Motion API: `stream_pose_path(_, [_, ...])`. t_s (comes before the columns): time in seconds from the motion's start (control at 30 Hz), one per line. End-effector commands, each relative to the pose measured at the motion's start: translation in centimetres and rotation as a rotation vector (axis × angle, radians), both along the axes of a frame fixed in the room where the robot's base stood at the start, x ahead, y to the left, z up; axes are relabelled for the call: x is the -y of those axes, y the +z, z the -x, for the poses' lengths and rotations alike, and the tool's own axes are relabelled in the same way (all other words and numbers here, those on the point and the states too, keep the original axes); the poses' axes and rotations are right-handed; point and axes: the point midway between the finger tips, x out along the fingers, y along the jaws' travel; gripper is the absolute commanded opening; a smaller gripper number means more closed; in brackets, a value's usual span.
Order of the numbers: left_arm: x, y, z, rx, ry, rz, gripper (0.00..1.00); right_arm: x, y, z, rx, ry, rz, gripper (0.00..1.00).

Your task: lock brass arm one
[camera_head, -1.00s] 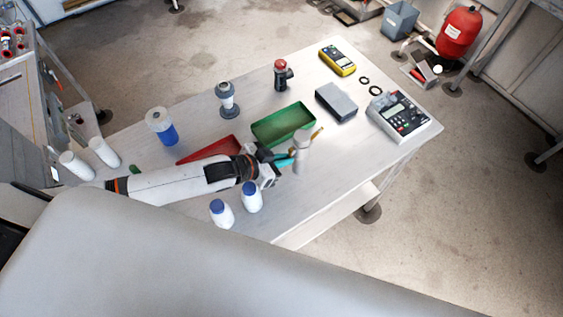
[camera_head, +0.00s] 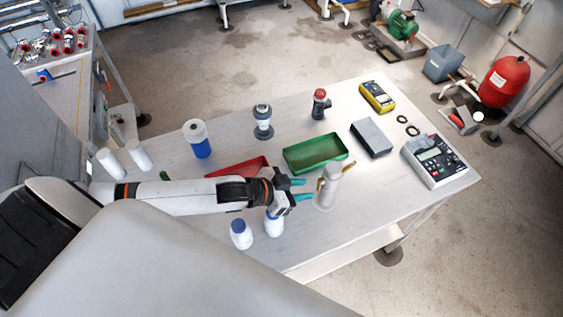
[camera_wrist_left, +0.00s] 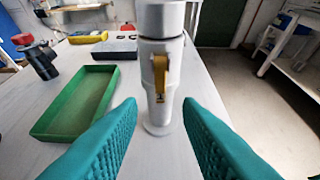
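A pale grey upright fitting (camera_head: 328,186) stands on the bench, with a brass arm (camera_head: 321,183) on the side facing my left gripper. In the left wrist view the fitting (camera_wrist_left: 158,20) rises straight ahead, and the brass arm (camera_wrist_left: 160,75) hangs down along its front. A second brass-coloured piece (camera_head: 348,167) sticks out on the fitting's far right side. My left gripper (camera_head: 307,189) is open and empty, just left of the fitting. Its teal fingers (camera_wrist_left: 159,110) point at the fitting, one to each side in that view, apart from the brass arm. My right gripper is not in view.
A green tray (camera_head: 315,167) and a red tray (camera_head: 237,170) lie behind my left arm. Two blue-capped white bottles (camera_head: 241,235) stand close in front of the gripper. A grey box (camera_head: 372,138) and a meter unit (camera_head: 434,160) are further right. The bench's front right is clear.

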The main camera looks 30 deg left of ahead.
Motion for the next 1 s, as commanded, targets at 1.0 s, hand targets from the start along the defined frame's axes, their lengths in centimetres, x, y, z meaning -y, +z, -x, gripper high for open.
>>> stream_pose_path(1.0, [-4.4, 4.2, 5.7, 0.001, -0.001, 0.0, 0.32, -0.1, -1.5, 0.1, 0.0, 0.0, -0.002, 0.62])
